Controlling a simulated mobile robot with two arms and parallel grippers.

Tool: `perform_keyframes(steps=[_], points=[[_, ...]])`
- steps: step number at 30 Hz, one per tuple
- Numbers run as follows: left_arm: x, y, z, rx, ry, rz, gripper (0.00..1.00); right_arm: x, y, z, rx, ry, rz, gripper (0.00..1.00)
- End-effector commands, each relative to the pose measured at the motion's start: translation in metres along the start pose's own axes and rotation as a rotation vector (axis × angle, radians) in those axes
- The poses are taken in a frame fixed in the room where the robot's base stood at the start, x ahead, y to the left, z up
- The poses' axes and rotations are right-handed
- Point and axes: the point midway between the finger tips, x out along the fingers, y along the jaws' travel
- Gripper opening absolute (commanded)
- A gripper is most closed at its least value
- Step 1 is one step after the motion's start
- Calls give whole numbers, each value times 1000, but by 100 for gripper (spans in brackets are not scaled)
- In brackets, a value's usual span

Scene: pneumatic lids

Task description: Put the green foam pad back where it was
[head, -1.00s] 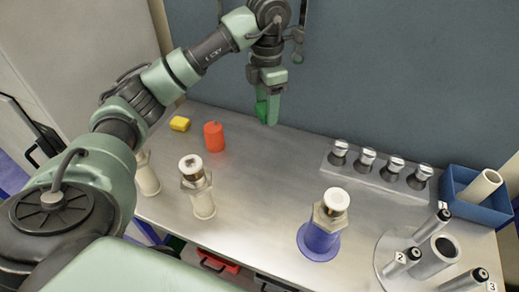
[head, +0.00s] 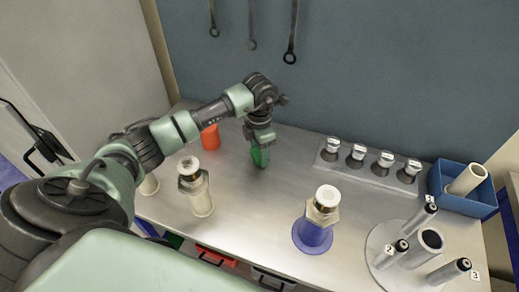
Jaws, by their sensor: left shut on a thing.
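My left gripper (head: 260,146) is shut on the green foam pad (head: 261,157). The pad hangs below the fingers, upright, over the back middle of the metal table (head: 255,205). Its lower end is at or close to the tabletop; I cannot tell whether it touches. The gripper covers its upper part. The pad is right of the red cylinder (head: 210,138) and left of the row of silver-capped fittings. My right gripper is not in view.
A blue-based post (head: 312,237) stands in the middle. Silver-capped fittings (head: 356,156), a blue bin (head: 455,202) and a numbered round stand (head: 385,265) are at the right. Wrenches (head: 291,30) hang on the back wall.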

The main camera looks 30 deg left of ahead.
Motion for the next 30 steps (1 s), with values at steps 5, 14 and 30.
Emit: perform_keyframes(steps=[5,14,30], points=[[1,0,0,0,-1,1,16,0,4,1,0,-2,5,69],[4,0,0,0,-1,1,75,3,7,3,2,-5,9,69],[-20,2,1,1,-5,5,75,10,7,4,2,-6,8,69]])
